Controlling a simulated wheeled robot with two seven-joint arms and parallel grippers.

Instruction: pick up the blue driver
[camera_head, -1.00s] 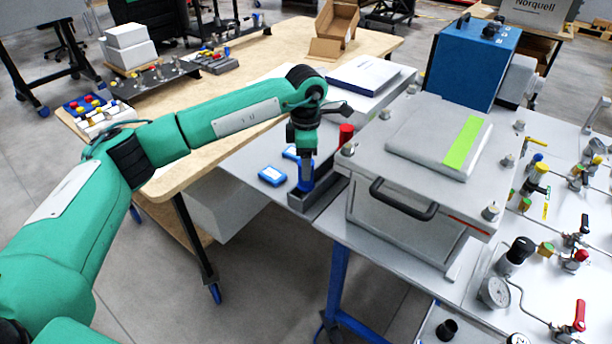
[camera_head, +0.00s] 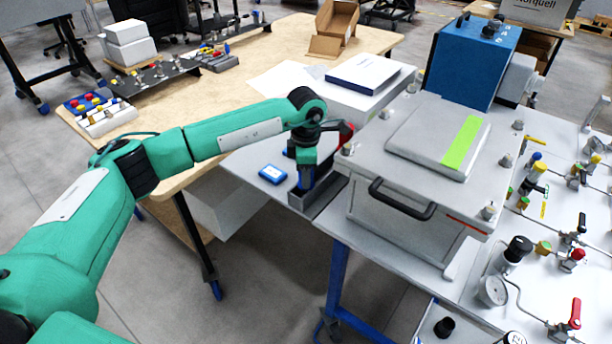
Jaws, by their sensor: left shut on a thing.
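The blue driver (camera_head: 304,179) stands upright in a dark grey open holder (camera_head: 319,195) at the left end of the metal bench. Its upper part is hidden by my left gripper (camera_head: 306,160). That gripper points down over the driver and is shut on it. A red object (camera_head: 346,133), perhaps a second driver's handle, shows just behind and to the right of my left gripper. My right gripper is not in this view.
A small blue box (camera_head: 272,174) lies left of the holder. The grey lidded case (camera_head: 405,220) with a black handle stands close on the right. A white box (camera_head: 360,95) is behind. The wooden table (camera_head: 240,85) is to the left.

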